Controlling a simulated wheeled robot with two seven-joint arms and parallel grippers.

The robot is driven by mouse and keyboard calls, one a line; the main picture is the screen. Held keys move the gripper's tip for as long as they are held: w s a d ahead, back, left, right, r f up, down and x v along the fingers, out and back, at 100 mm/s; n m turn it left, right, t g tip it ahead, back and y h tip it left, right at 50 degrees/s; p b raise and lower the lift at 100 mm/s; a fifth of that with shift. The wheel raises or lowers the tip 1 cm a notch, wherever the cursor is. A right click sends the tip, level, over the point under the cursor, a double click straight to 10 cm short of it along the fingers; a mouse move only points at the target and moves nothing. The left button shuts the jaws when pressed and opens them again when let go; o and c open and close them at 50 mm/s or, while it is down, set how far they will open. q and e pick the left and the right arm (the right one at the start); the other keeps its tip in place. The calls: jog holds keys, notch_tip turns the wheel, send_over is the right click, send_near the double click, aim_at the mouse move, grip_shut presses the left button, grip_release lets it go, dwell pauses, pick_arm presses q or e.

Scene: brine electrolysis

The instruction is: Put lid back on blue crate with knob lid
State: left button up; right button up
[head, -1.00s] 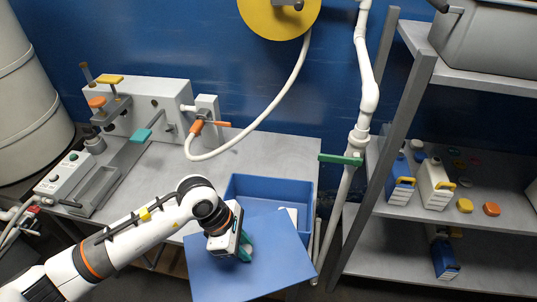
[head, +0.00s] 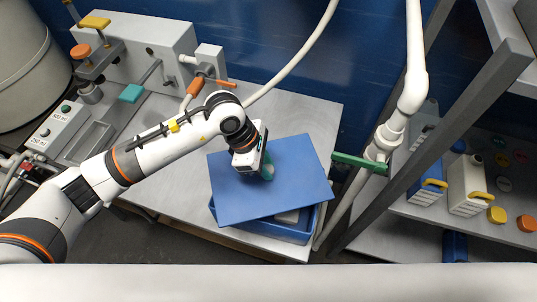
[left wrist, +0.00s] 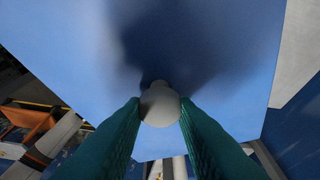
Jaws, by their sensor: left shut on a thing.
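The blue lid (head: 290,180) is a flat panel over the blue crate (head: 290,232) on the table. It lies turned relative to the crate, and the crate's front wall and part of its inside show below the lid's front edge. My left gripper (head: 267,172) is above the lid, shut on its knob. In the left wrist view the pale round knob (left wrist: 160,104) sits between the green fingers, with the lid's blue face (left wrist: 215,60) behind it. Whether the lid touches the crate rim I cannot tell. My right gripper is not in view.
A grey bench device (head: 150,40) with a teal handle stands at the table's back left. A white pipe with a green lever (head: 360,162) rises just right of the crate. A grey shelf with blue and white jugs (head: 467,188) stands at the right. The table's front middle (head: 175,200) is clear.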

pick_arm(q)
jog(key=shift+s+f, duration=0.1)
jog(key=shift+f, duration=0.25)
jog(key=f+b, duration=0.2)
jog(key=f, duration=0.2)
jog(key=shift+w+f+b, duration=0.2)
jog(key=shift+w+b, duration=0.05)
jog(key=shift+b, duration=0.15)
jog(key=shift+f+b, duration=0.5)
jog(key=shift+b, duration=0.05)
jog(key=shift+d+b, duration=0.1)
jog(key=shift+b, duration=0.5)
dwell(0.7)
jog(key=shift+f+b, duration=0.1)
jog(key=shift+b, duration=0.7)
dwell(0.8)
dwell(0.3)
jog(key=o, duration=1.1)
jog(key=shift+o, duration=0.6)
